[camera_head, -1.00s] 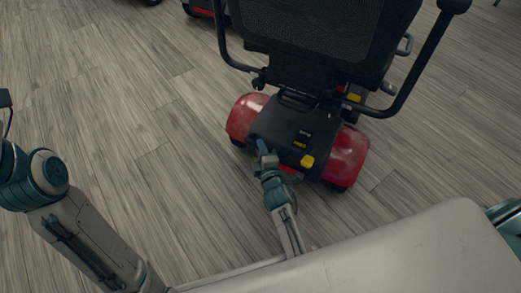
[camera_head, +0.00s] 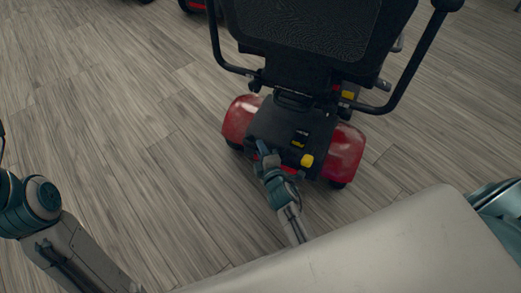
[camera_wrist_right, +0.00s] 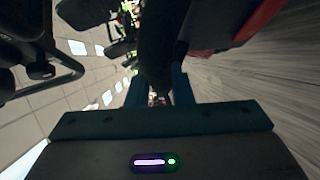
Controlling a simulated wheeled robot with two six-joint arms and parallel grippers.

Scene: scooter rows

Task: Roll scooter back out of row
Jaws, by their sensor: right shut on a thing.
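The scooter (camera_head: 295,125) stands with its rear towards me in the head view. It has a black mesh seat back (camera_head: 300,30), black armrests, red rear fenders and a black rear cover with yellow parts. My right gripper (camera_head: 264,150) is at the near rear edge of the cover, between the fenders, and is shut on a part of the scooter. The wrist view shows a dark part (camera_wrist_right: 155,50) between the two fingers; the exact contact is hard to make out. My left arm shows at the left edge, with its gripper out of view.
Another red scooter (camera_head: 196,5) is partly visible at the top edge, beyond the seat back. The wood-plank floor (camera_head: 110,110) is clear to the left of the scooter and at its right.

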